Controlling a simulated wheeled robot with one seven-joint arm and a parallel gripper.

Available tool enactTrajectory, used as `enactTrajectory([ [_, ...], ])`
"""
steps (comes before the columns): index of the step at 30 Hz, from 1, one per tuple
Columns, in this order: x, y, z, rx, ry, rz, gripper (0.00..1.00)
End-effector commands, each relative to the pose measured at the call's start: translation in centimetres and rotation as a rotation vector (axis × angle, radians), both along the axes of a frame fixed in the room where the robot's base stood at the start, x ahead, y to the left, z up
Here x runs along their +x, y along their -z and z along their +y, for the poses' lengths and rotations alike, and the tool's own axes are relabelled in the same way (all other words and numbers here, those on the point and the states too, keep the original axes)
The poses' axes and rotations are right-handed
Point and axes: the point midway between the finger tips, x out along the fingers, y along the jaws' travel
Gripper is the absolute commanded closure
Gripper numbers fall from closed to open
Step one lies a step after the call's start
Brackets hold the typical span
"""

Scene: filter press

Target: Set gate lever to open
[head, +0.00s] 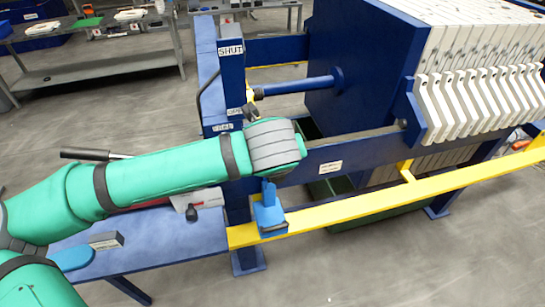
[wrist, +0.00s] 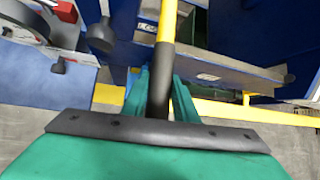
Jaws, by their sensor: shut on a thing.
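The gate lever shows in the wrist view as a yellow rod (wrist: 168,22) with a dark grip (wrist: 158,88). My gripper (wrist: 160,100) is shut around the dark grip, with a green finger on each side. In the head view my forearm and wrist hide the gripper and most of the lever. A small yellow and black piece (head: 257,94) shows just above the wrist, beside the blue post (head: 232,78). The post carries a SHUT label (head: 230,50) near its top. Lower labels on it, close to my wrist, are too small to read surely.
The filter press has white plates (head: 480,50) and a blue rod (head: 297,87) at right. A yellow rail (head: 390,199) with a blue bracket (head: 268,216) runs below my wrist. A black handle (head: 85,154) and a blue bench (head: 150,243) lie at left. A grey table (head: 100,70) stands behind.

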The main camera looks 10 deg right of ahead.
Motion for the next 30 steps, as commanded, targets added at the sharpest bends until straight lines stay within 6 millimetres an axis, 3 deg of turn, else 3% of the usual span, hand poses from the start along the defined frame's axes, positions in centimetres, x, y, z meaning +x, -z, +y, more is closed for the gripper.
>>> enactTrajectory([
  [13,-0.2,0.8,0.2,0.008,-0.001,0.008,1.00],
  [14,-0.2,0.8,0.2,0.008,-0.001,0.008,0.69],
  [16,-0.1,0.8,0.1,0.007,0.000,0.008,0.55],
  [26,-0.1,0.4,0.5,0.004,-0.006,0.000,0.55],
  [30,-0.9,-0.7,0.6,0.004,-0.007,-0.001,0.55],
])
